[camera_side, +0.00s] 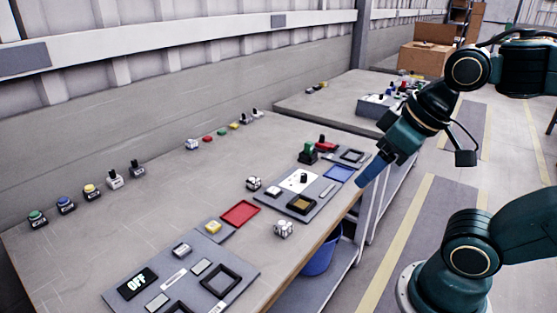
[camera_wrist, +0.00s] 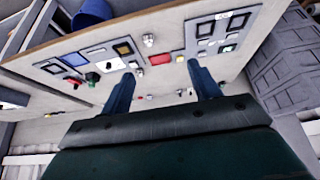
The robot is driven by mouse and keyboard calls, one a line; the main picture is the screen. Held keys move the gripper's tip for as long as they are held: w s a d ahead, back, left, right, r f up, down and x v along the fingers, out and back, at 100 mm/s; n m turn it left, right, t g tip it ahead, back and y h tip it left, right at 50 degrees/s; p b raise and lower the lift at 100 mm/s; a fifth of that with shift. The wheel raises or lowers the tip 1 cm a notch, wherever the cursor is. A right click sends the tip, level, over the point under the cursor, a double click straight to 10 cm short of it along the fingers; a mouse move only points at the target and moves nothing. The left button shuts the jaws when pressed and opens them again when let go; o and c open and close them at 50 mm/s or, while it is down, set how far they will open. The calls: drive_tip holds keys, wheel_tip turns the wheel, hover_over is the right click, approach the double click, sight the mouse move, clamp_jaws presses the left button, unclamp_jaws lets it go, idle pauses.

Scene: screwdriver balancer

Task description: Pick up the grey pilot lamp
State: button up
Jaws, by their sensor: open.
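I cannot tell for certain which part is the grey pilot lamp. A pale grey part (camera_side: 114,179) stands in the left row at the back of the table, between a yellow-topped and a dark-topped part. Smaller pale parts (camera_side: 246,117) stand at the far end of another row, by the wall. In the wrist view, tiny parts (camera_wrist: 181,92) show between my fingers, too small to name. My gripper (camera_side: 362,184) hangs above the table's right edge, far from both rows. In the wrist view its fingers (camera_wrist: 160,70) are apart with nothing held.
Grey panels (camera_side: 240,266) along the table's front carry frames and switches. A green knob part (camera_side: 308,153) stands up. A blue bin (camera_side: 321,257) is below. The table middle is clear.

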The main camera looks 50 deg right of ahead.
drive_tip(key=w+d+f+m+g+y, duration=0.1)
drive_tip(key=w+d+f+m+g, duration=0.1)
drive_tip(key=w+m, duration=0.4)
drive_tip(key=w+d+f+m+g, duration=0.1)
drive_tip(key=w+f+m, duration=0.15)
drive_tip(key=w, duration=0.55)
drive_tip(key=w+d+f+m+g+y, duration=0.1)
drive_tip(key=w+d+f+m, duration=0.3)
drive_tip(key=f+m, duration=0.1)
drive_tip(key=w+d+f+m+g+y, duration=0.1)
drive_tip(key=w+d+f+m+y, duration=0.1)
drive_tip(key=w+d+f+m, duration=0.2)
wheel_tip(320, 180, down, 4)
drive_tip(key=shift+w+d+r+m+y, duration=0.3)
drive_tip(key=shift+w+m, duration=0.15)
drive_tip(key=shift+m, duration=0.2)
drive_tip(key=shift+f, duration=0.1)
hover_over(284, 224)
drive_tip(key=d, duration=0.2)
drive_tip(key=shift+s+d+f, duration=0.1)
drive_tip(key=shift+d+f, duration=0.05)
drive_tip(key=shift+f, duration=3.75)
drive_tip(key=shift+x, duration=2.6)
